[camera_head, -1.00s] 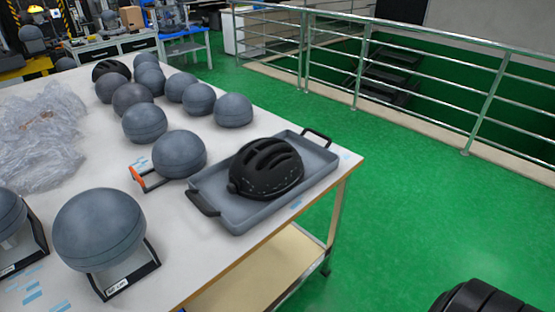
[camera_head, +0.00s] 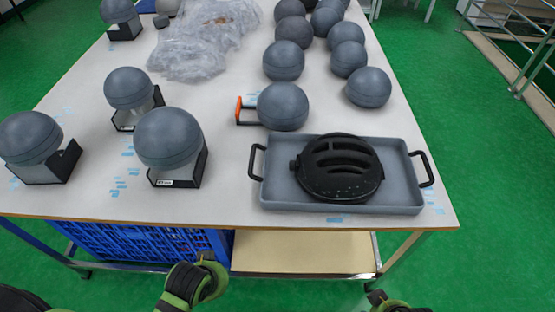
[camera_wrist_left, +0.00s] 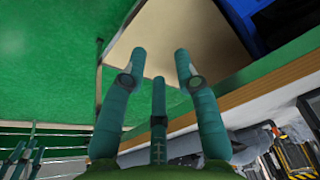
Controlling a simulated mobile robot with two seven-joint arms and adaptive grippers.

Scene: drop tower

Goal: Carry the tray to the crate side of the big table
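The grey tray (camera_head: 270,196) with two black handles lies on the near right corner of the big white table (camera_head: 225,205). A black helmet (camera_head: 338,165) sits in it. A blue crate (camera_head: 150,243) is under the table at the left; it also shows in the left wrist view (camera_wrist_left: 262,22). My left gripper (camera_head: 208,268) is in front of the table's near edge, below the top and apart from the tray. In the left wrist view its fingers (camera_wrist_left: 160,64) are spread and empty. My right gripper (camera_head: 378,298) is partly cut off at the bottom edge, below the tray's right side.
Several grey balls, some on black stands, cover the table; one ball (camera_head: 283,106) stands close behind the tray, beside an orange-ended bracket (camera_head: 239,110). Crumpled clear plastic (camera_head: 200,45) lies farther back. A bare shelf (camera_head: 300,252) is under the tray. Green floor (camera_head: 480,180) is clear at right.

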